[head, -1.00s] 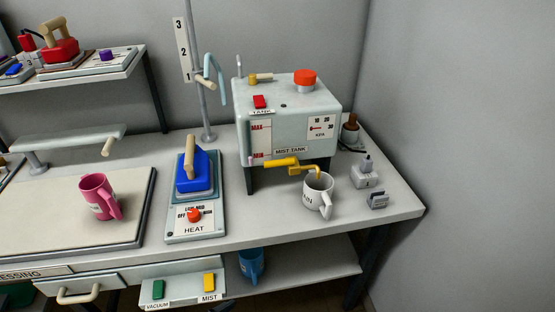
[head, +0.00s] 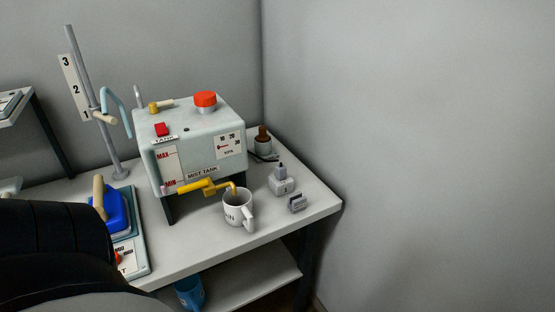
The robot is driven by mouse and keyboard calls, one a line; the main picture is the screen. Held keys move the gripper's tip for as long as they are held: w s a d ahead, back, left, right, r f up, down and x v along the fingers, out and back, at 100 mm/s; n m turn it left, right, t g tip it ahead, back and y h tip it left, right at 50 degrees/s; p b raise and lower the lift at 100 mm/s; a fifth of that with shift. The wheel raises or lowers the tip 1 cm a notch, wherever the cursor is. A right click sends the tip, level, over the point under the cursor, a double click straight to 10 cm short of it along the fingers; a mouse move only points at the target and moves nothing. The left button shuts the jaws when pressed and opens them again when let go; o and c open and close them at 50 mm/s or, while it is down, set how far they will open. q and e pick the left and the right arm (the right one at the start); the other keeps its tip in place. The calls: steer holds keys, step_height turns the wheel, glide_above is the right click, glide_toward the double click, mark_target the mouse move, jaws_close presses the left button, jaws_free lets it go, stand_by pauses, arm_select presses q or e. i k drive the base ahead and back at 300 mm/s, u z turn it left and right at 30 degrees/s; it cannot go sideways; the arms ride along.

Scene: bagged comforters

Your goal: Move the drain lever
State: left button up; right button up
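The yellow drain lever (head: 196,185) is on the lower front of the pale mist tank (head: 190,135). Its bent yellow spout (head: 228,186) points down over a white mug (head: 238,207), which stands upright on the bench just below it. No liquid can be made out at the spout. A dark arm link of mine fills the lower left of the head view. Neither of my grippers shows in the head view.
A blue iron (head: 117,211) on its heat base is partly hidden behind my arm. A grey bottle (head: 282,183) and a small grey block (head: 297,203) stand right of the mug. A blue cup (head: 189,291) is on the lower shelf. A wall closes the right side.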

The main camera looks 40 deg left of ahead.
mark_target(190, 187)
steer(key=z, duration=0.95)
steer(key=k, duration=1.15)
steer(key=u, duration=1.2)
